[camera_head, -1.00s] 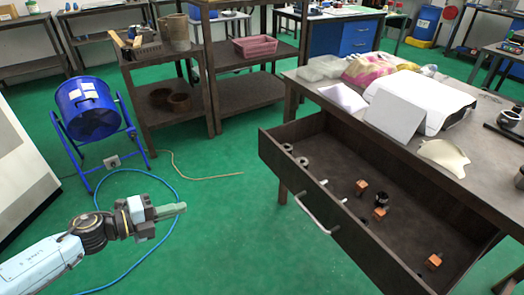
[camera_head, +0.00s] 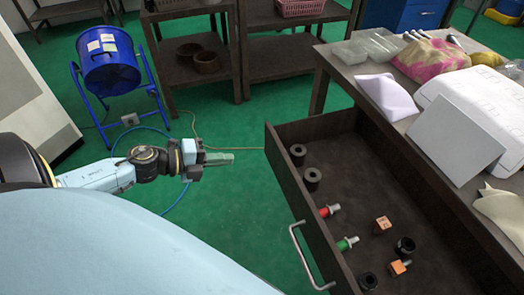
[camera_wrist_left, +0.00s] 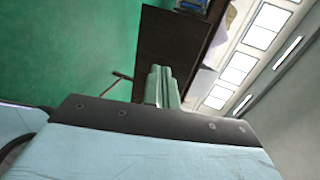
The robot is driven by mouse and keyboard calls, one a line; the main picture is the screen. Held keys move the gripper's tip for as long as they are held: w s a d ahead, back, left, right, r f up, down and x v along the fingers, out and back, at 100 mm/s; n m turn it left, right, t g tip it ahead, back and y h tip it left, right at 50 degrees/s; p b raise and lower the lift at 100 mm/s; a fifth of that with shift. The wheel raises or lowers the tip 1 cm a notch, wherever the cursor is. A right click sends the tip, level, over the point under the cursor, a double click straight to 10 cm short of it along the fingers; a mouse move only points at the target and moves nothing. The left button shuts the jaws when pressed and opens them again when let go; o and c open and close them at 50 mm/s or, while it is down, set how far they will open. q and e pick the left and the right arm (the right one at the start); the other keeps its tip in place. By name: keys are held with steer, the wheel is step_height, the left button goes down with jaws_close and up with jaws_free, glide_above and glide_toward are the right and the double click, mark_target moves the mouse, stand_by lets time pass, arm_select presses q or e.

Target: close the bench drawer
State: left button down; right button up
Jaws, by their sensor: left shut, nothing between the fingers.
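The bench drawer (camera_head: 338,262) is pulled open in the head view, its dark front panel facing my left arm. A pale bar handle (camera_head: 303,257) is fixed on that front panel. In the left wrist view the drawer (camera_wrist_left: 170,45) shows as a dark panel beyond the fingers, with the handle (camera_wrist_left: 118,82) to their left. My left gripper (camera_head: 218,158) is shut and empty. It is left of the drawer, over the green floor, apart from the front panel and the handle. Its green fingers (camera_wrist_left: 160,86) are together in the wrist view. My right gripper is not in view.
The drawer holds black rings (camera_head: 312,179), orange blocks (camera_head: 382,225) and red and green fittings (camera_head: 347,244). A blue fan (camera_head: 108,62) and dark shelves (camera_head: 195,70) stand behind.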

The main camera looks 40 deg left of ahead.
arm_select(q)
glide_toward(271, 153)
steer(key=x, duration=0.5)
steer(key=shift+d+b, duration=0.2)
steer(key=shift+b, duration=0.2)
steer(key=shift+w+d, duration=0.35)
steer(key=shift+w, duration=0.15)
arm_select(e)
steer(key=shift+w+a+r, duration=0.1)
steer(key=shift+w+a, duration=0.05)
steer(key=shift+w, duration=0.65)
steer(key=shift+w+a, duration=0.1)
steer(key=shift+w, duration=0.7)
